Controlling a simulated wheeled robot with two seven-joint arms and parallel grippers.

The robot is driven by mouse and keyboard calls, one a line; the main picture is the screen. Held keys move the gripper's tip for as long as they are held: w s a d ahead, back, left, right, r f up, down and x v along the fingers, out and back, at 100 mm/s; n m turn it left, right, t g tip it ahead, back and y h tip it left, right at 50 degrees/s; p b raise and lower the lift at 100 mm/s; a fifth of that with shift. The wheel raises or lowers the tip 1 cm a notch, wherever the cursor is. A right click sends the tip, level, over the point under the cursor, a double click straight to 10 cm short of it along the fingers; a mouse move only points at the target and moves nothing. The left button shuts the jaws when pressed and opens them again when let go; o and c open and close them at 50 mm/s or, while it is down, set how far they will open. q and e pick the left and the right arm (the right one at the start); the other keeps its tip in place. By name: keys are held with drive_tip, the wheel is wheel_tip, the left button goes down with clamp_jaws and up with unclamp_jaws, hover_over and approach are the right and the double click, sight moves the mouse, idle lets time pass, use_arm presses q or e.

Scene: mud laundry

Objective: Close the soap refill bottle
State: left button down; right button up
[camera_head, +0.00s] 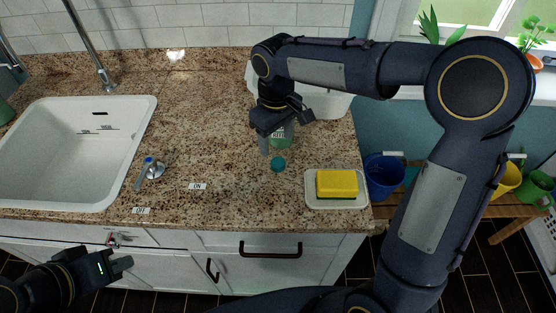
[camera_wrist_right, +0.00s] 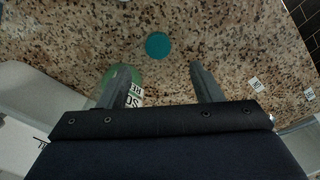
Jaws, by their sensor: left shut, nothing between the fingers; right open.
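The green soap refill bottle (camera_head: 283,141) stands on the granite counter, partly hidden behind my right gripper (camera_head: 274,146). In the right wrist view, the bottle (camera_wrist_right: 121,75) and its white label are at the left, partly covered by one finger. A round teal cap (camera_head: 278,164) lies on the counter in front of the bottle, apart from it. The cap (camera_wrist_right: 158,45) shows beyond the fingertips in the wrist view. My right gripper (camera_wrist_right: 157,75) is open, pointing down, with nothing held. My left gripper (camera_head: 122,266) is shut and empty, low in front of the cabinets.
A yellow sponge (camera_head: 337,182) lies in a white dish (camera_head: 322,204) to the right. A white basin (camera_head: 335,103) is behind the right gripper. The sink (camera_head: 72,190) and a blue-tipped lever (camera_head: 150,168) are left.

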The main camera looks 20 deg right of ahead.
sight(278, 162)
drive_tip(key=shift+f, duration=1.3)
drive_tip(key=f+p, duration=0.1)
drive_tip(key=f, duration=0.4)
drive_tip(key=shift+d+f, duration=0.1)
drive_tip(key=shift+d, duration=0.1)
drive_tip(key=c, duration=1)
